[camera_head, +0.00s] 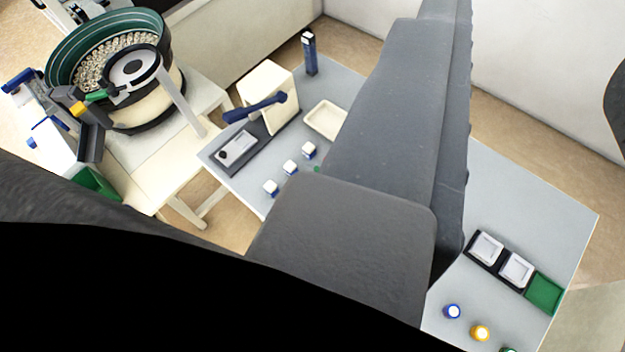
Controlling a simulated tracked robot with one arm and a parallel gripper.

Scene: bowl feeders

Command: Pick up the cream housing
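A shallow cream open piece with a raised rim (325,119) lies on the grey table, beside my dark grey body part. It best fits the cream housing, though I cannot tell for certain. A taller cream block (268,92) with a dark blue lever stands to its left on a dark base. My own dark grey parts cover the middle of the view and hide much of the table. No gripper fingers can be made out.
Several small white-and-blue pieces (290,167) stand on the table's left part. A dark blue upright box (310,54) is at the back. A black holder with pale square pieces (487,248) and a green tray (544,293) lie right. A bowl feeder (158,107) stands left.

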